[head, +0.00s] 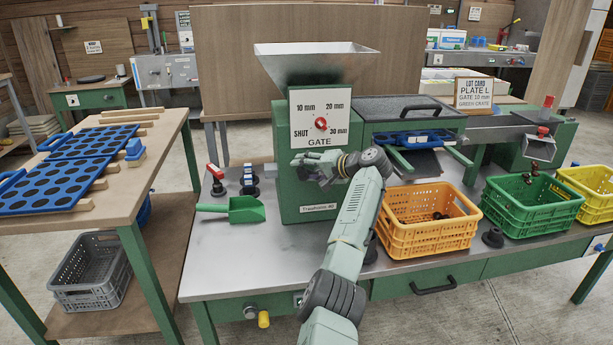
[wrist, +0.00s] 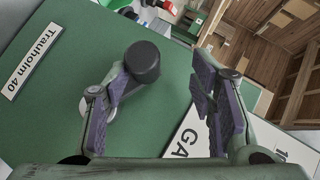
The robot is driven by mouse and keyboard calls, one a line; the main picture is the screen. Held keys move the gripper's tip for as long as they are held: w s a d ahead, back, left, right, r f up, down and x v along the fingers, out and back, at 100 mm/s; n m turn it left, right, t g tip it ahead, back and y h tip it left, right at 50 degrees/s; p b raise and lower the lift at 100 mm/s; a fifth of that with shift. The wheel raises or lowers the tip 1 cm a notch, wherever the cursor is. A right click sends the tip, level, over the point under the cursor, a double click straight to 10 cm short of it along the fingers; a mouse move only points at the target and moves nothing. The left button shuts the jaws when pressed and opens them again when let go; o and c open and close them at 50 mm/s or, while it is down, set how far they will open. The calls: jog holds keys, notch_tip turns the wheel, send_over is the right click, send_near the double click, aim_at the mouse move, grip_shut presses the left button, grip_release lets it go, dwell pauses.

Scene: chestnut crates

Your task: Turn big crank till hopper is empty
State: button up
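The grey metal hopper (head: 316,66) stands on top of the green machine (head: 292,197); its inside cannot be seen from here. My gripper (head: 305,166) is in front of the machine's face, below the gate dial (head: 321,123). In the wrist view my gripper (wrist: 168,95) has its fingers spread apart. A black round knob (wrist: 143,62), likely the crank's handle, shows between them, close to the left finger; I cannot tell whether they touch. The rest of the crank is hidden. The dial has a red knob and marks for shut, 10, 20 and 30 mm.
An orange crate (head: 428,240) and a green crate (head: 530,220) hold dark chestnuts; a yellow crate (head: 594,208) stands right. A lot card (head: 481,93) reads plate L, gate 10 mm, green crate. A green scoop (head: 246,209) lies left. Blue perforated plates (head: 54,188) lie on the left table.

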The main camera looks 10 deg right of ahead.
jog(key=shift+r, duration=0.15)
jog(key=s+d+f, duration=0.5)
jog(key=s+d, duration=0.2)
jog(key=s, duration=0.1)
jog(key=shift+s+d+p, duration=0.3)
jog(key=shift+d+p, duration=0.05)
jog(key=shift+p, duration=0.1)
dwell(0.8)
dwell(0.5)
